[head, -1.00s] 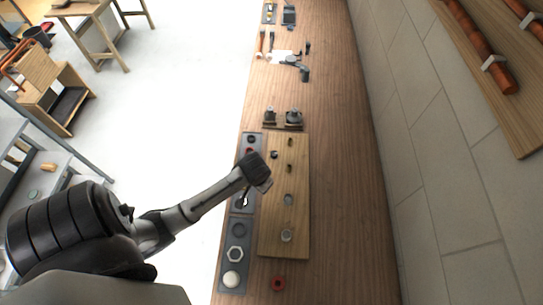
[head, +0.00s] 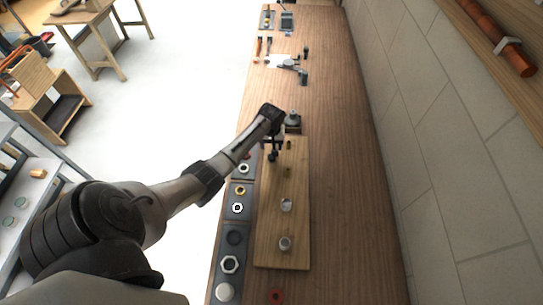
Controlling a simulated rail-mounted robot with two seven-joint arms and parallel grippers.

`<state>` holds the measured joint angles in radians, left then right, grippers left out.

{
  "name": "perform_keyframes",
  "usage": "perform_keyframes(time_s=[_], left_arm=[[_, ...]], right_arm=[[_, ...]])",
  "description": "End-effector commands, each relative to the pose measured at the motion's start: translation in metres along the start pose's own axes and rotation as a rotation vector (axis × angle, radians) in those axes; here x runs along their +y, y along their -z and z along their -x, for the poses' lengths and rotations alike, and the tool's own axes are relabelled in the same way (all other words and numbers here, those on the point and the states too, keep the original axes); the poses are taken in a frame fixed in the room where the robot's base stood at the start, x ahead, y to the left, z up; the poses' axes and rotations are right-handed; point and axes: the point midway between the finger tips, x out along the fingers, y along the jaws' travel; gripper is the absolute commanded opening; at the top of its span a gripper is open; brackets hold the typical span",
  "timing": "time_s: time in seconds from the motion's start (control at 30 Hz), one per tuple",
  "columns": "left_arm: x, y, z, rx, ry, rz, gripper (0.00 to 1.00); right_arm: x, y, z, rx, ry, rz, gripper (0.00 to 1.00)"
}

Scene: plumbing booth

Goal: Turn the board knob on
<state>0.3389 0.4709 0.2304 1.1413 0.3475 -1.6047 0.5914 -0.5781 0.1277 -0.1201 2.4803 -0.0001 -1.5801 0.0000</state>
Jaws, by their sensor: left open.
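The wooden board (head: 270,235) lies on the long bench and carries a column of small fittings. A small dark knob (head: 272,157) sits near the board's far left end. My left gripper (head: 272,148) is over that end, its fingers pointing down at the knob. It is open. The fingers partly hide the knob, and I cannot tell whether they touch it. My right gripper is not in view.
Dark trays (head: 233,238) with rings, a hex nut (head: 230,264) and a white round piece (head: 225,292) line the board's left side. A red ring (head: 276,296) lies at the near end. A dark fitting (head: 293,119) stands just beyond the board. The bench's right side is clear.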

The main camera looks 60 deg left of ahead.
Motion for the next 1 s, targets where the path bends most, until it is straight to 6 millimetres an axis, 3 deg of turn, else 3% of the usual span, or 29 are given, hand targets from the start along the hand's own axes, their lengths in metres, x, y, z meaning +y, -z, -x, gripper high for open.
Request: perform_keyframes(time_s=[0.2,0.4,0.63,1.0], left_arm=[[0.001,0.000,-0.041,-0.003,-0.001,0.001,0.60],[0.001,0.000,-0.065,-0.001,0.000,-0.001,0.60],[0.001,0.000,-0.077,0.001,-0.001,-0.001,0.60],[0.001,0.000,-0.079,0.000,-0.001,-0.002,0.57]], right_arm=[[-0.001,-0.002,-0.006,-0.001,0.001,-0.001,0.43],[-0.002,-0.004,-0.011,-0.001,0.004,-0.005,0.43],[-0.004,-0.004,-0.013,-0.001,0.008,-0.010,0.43],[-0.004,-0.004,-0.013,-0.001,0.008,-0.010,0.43]])
